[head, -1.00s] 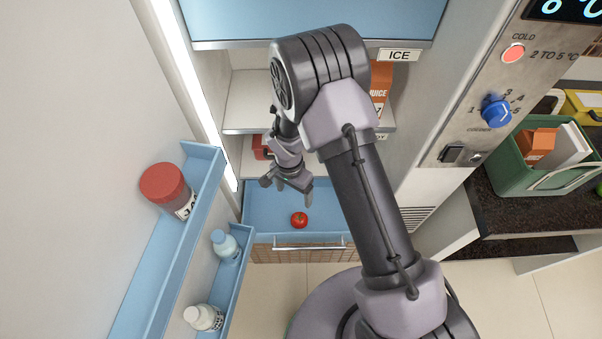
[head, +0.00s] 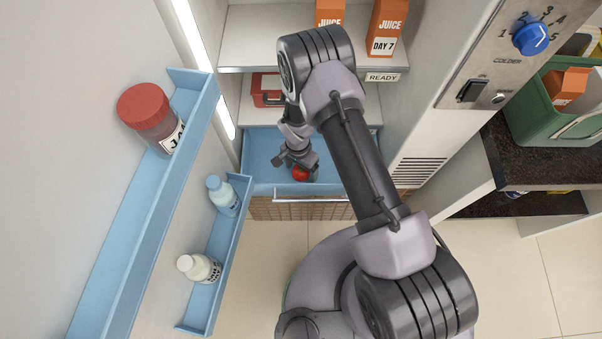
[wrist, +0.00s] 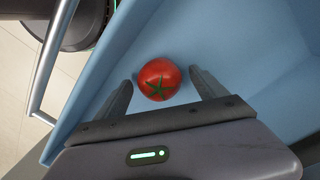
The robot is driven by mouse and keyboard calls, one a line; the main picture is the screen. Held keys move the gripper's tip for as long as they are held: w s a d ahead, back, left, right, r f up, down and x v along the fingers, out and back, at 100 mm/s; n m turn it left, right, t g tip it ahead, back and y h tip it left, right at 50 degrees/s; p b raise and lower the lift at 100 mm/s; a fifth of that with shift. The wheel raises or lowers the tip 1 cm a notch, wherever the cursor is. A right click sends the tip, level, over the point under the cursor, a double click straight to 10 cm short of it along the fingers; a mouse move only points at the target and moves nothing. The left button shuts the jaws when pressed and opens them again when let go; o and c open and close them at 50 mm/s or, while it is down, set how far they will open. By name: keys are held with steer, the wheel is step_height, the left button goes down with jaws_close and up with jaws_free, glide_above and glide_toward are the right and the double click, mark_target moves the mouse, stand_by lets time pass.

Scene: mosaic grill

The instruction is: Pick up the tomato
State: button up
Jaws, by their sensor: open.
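A red tomato (wrist: 159,79) with a green stem star sits in the blue drawer (wrist: 160,25) at the bottom of the open fridge. My gripper (wrist: 162,88) is open, with one finger on each side of the tomato in the wrist view and a visible gap on both sides. In the head view the tomato (head: 300,174) shows just under my gripper (head: 298,168), which partly covers it. Whether the fingertips are down at the tomato's height is hard to tell.
The drawer's metal handle (head: 310,197) runs along its front. The open door at left has blue racks with a red-lidded jar (head: 150,118) and two bottles (head: 223,195). Juice cartons (head: 387,28) stand on the shelf above. A green crate (head: 520,118) is at right.

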steer(key=shift+r, duration=0.15)
steer(key=c, duration=1.5)
